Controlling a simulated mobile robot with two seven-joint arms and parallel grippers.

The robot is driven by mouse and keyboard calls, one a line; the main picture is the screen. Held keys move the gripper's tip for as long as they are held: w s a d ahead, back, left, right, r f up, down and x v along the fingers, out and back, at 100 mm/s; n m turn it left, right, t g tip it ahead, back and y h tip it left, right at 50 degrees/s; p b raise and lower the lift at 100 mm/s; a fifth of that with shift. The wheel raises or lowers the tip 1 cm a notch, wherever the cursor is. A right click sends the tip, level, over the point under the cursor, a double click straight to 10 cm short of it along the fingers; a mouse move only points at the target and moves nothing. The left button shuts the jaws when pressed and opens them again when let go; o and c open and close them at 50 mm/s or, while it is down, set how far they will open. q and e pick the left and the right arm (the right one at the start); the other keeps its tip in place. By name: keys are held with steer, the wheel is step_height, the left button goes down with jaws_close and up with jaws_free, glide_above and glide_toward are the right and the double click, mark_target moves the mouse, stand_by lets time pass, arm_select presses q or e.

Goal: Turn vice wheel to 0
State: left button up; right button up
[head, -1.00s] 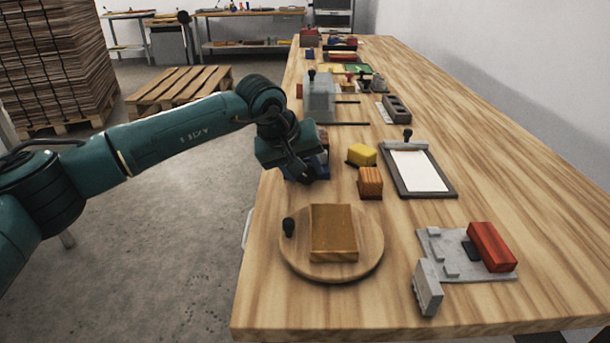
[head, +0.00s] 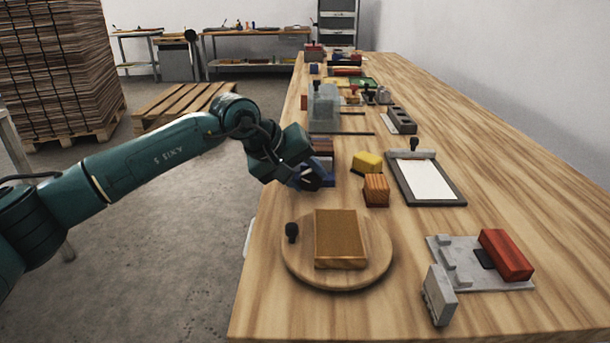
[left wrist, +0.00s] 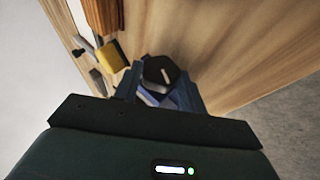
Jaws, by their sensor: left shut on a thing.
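The blue vice (head: 327,165) stands at the left edge of the long table, partly hidden by my left gripper (head: 312,180). A dark red-brown piece (head: 322,146) shows at its far end. In the left wrist view, the vice wheel (left wrist: 157,70) is a dark, many-sided knob with a pale mark, between the fingers of my left gripper (left wrist: 158,90). The gripper is shut on the wheel. The fingers hide part of the wheel's rim, and no number on it is readable. My right gripper is in neither view.
A yellow block (head: 367,162) and an orange-brown block (head: 376,190) stand just right of the vice. A round board (head: 296,268) with a brown block lies nearer. A clipboard (head: 455,191) and a grey fixture (head: 449,268) lie further right.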

arm_select(q)
steer(key=o, duration=0.9)
steer(key=shift+o, duration=0.4)
